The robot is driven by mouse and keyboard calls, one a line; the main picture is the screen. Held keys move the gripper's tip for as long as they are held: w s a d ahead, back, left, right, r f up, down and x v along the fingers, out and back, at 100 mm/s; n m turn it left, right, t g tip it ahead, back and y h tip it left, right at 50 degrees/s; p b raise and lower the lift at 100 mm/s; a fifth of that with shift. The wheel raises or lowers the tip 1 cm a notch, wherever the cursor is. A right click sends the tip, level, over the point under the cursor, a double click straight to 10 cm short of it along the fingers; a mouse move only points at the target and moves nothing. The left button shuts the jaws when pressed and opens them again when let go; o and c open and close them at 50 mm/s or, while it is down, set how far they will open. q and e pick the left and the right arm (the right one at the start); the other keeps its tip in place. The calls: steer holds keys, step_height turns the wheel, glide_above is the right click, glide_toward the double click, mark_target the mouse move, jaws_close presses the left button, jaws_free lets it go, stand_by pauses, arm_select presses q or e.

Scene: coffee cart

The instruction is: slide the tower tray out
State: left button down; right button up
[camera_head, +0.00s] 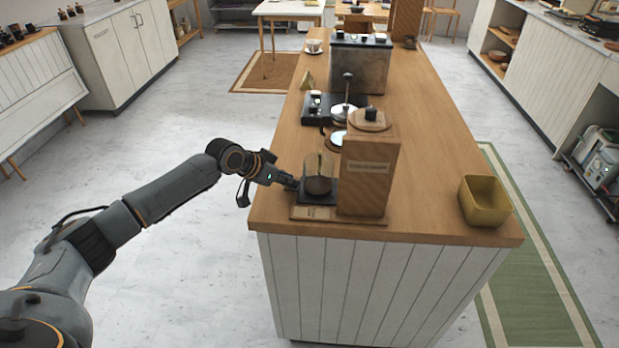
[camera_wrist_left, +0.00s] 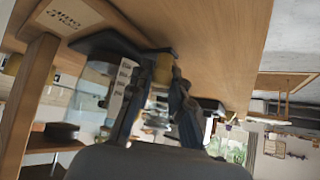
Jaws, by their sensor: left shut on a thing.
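The tower is a tall wooden block (camera_head: 369,172) with a round lid, near the front left edge of the counter. The dark tower tray (camera_head: 328,198) is low at its left side, with a clear glass vessel (camera_head: 318,177) on it. In the left wrist view the tray (camera_wrist_left: 112,42) shows as a dark plate with a brass-coloured knob (camera_wrist_left: 162,68) at its end. My left gripper (camera_head: 292,184) is at the tray's left end; its fingers (camera_wrist_left: 157,95) are shut around the knob. My right gripper is not in view.
A small wooden label plate (camera_head: 316,213) lies in front of the tray. A black scale-like device (camera_head: 318,109) and a grey machine (camera_head: 359,65) stand behind. A yellow square bowl (camera_head: 485,201) is at the right edge. The floor (camera_head: 180,250) left of the counter is clear.

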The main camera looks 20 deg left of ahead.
arm_select(q)
steer(key=shift+a, duration=0.2)
steer(key=c, duration=1.5)
jaws_free()
steer(key=shift+a, duration=0.15)
steer(key=shift+s, duration=0.1)
steer(key=v, duration=1.2)
